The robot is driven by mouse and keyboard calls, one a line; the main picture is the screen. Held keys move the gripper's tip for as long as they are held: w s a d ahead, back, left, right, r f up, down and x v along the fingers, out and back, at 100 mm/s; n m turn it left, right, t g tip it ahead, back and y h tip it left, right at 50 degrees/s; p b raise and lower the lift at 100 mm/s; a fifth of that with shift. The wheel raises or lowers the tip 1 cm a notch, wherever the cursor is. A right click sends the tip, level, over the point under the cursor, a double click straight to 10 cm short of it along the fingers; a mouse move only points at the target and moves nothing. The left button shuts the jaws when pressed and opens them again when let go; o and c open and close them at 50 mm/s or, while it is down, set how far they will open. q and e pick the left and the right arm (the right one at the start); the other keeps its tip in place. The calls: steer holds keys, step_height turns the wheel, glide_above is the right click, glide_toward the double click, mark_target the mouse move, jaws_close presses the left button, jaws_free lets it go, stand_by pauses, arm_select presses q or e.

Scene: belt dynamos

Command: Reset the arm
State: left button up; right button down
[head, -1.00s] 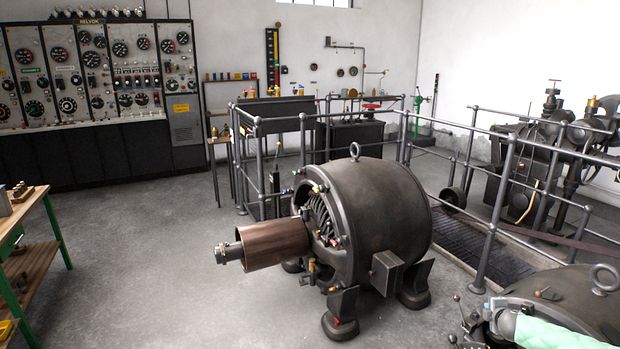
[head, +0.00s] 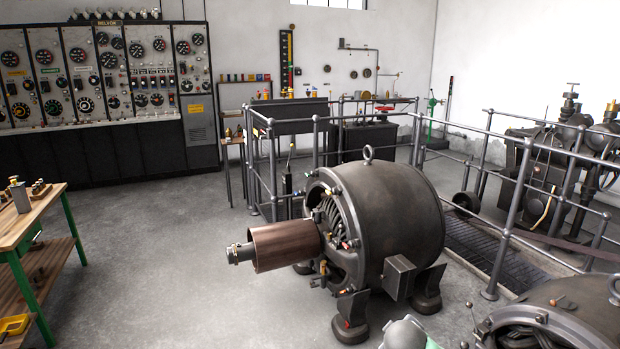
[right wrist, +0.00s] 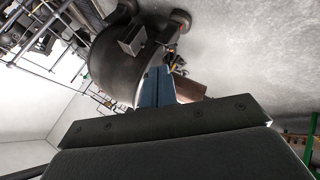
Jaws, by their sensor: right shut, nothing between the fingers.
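My right gripper (right wrist: 157,76) shows in the right wrist view as two blue fingers pressed together, with nothing between them. Beyond the fingertips is the dark dynamo (right wrist: 122,70) with its brown cylinder (right wrist: 190,87), which appears tilted there. I cannot tell the distance from fingers to dynamo. In the head view, a grey rounded part of my right arm (head: 404,335) shows at the bottom edge, in front of the dynamo (head: 400,215). The right fingers are out of the head view. My left arm and gripper are in neither view.
A second dynamo (head: 560,315) stands at the bottom right. A wooden workbench (head: 45,212) with green legs is at the left. Railings (head: 505,205) surround a floor pit behind the dynamo. A gauge panel (head: 100,75) lines the back wall. The floor (head: 170,250) between bench and dynamo is clear.

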steer(key=s+a+f+m+g+y, duration=0.1)
steer(key=s+a+y, duration=0.15)
steer(key=s, duration=0.65)
steer(key=s+a+f+m+g+y, duration=0.15)
steer(key=s+a, duration=0.25)
steer(key=s, duration=0.4)
steer(key=s+f+m+g, duration=0.1)
steer(key=s+f, duration=0.3)
steer(key=s, duration=0.3)
steer(key=s+a+f+m+g, duration=0.1)
steer(key=s+f, duration=0.3)
steer(key=s, duration=0.4)
steer(key=s+a+f+m+g+p, duration=0.1)
steer(key=s+f+g, duration=0.1)
steer(key=s+f, duration=0.2)
steer(key=s, duration=0.3)
steer(key=shift+s+a, duration=0.25)
steer(key=shift+s, duration=0.15)
